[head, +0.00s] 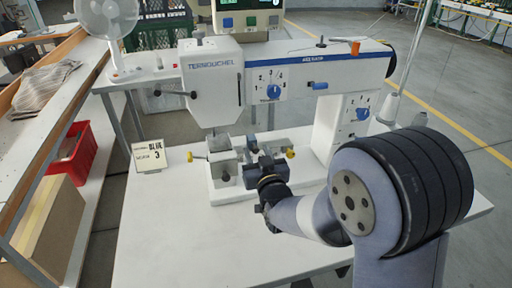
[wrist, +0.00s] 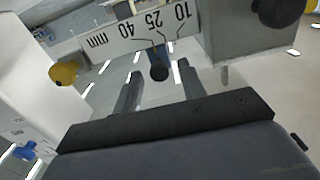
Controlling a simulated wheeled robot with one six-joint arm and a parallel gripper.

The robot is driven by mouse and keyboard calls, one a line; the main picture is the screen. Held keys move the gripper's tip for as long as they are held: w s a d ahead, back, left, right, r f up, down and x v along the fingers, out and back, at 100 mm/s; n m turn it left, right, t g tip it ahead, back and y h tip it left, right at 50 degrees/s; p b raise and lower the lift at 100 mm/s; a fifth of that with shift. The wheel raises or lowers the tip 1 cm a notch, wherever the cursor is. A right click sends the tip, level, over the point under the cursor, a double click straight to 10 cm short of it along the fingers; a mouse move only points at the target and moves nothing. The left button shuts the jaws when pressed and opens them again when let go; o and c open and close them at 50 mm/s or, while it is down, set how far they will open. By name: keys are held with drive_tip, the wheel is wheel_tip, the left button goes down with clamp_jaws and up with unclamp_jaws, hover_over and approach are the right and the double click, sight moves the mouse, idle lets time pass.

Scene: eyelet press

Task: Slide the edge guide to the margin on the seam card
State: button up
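The seam card (head: 148,157) stands on the left of the white table. It seems to read "BLUE" and a large "3"; its small print is not clear. In the wrist view a white scale (wrist: 130,35) is marked 10, 25 and 40 mm, with dark lines from the numbers. Below it a dark round knob (wrist: 159,71), with a blue part behind it, seems to be the edge guide's handle. My gripper (wrist: 158,76) is open, one finger on each side of the knob, with gaps visible. In the head view my gripper (head: 266,165) hides much of the guide.
The press (head: 215,75) stands over its white base (head: 218,188). Yellow knobs stick out at the sides, one at right (head: 291,153). A dark knob (wrist: 282,10) is close at the wrist view's upper right. The table's front left (head: 165,230) is clear.

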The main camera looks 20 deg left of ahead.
drive_tip(key=shift+x, duration=1)
drive_tip(key=shift+c, duration=0.6)
clamp_jaws()
